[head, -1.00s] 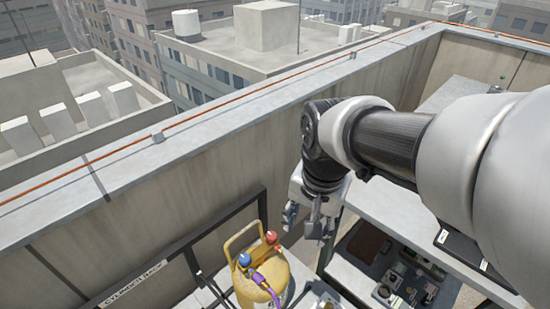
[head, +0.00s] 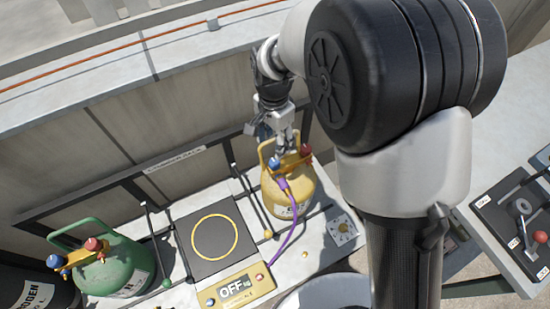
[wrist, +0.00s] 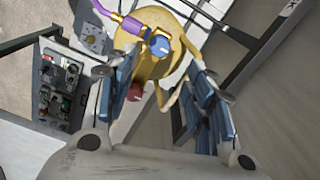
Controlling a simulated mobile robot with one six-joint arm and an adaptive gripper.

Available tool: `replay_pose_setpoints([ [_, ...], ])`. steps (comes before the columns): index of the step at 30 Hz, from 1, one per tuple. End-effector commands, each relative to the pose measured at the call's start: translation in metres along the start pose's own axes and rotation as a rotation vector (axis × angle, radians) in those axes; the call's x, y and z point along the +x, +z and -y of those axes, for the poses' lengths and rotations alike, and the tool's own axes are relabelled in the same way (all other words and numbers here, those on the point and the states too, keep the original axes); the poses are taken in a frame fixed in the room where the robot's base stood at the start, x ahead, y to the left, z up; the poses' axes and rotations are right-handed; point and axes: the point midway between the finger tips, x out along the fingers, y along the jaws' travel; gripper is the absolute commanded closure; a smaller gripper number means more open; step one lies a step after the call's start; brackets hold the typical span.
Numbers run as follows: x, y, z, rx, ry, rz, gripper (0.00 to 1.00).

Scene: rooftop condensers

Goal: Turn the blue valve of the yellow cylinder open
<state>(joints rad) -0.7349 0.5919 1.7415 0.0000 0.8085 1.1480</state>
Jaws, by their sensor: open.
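The yellow cylinder (head: 289,197) stands upright in the rack, with a purple hose (head: 288,190) joined at its top. Its blue valve (head: 273,162) is on the left of the top and its red valve (head: 305,150) is on the right. My gripper (head: 284,148) points down just above the top, near both valves. In the wrist view my gripper (wrist: 154,76) is open, its fingers on either side of the cylinder's top. The blue valve (wrist: 159,45) lies beyond the fingertips, between their lines; contact is not visible. The red valve (wrist: 135,92) is partly hidden.
A green cylinder (head: 121,269) with its own red and blue valves stands at the left. Between them is a scale (head: 212,228) with a display reading OFF. The parapet wall (head: 130,135) runs behind. A bench with a lever panel (head: 510,222) is at the right.

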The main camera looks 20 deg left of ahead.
Motion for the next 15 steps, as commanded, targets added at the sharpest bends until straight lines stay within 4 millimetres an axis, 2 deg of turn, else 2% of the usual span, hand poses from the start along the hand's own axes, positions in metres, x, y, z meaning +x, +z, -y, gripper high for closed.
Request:
replay_pose_setpoints([
  [1,0.015,0.000,-0.001,0.000,0.005,0.002,0.51],
  [6,0.052,0.000,-0.001,0.000,0.003,0.001,0.51],
  [12,0.085,0.000,-0.001,0.000,0.001,0.001,0.51],
  [15,0.094,0.000,-0.001,0.000,0.001,0.000,0.51],
])
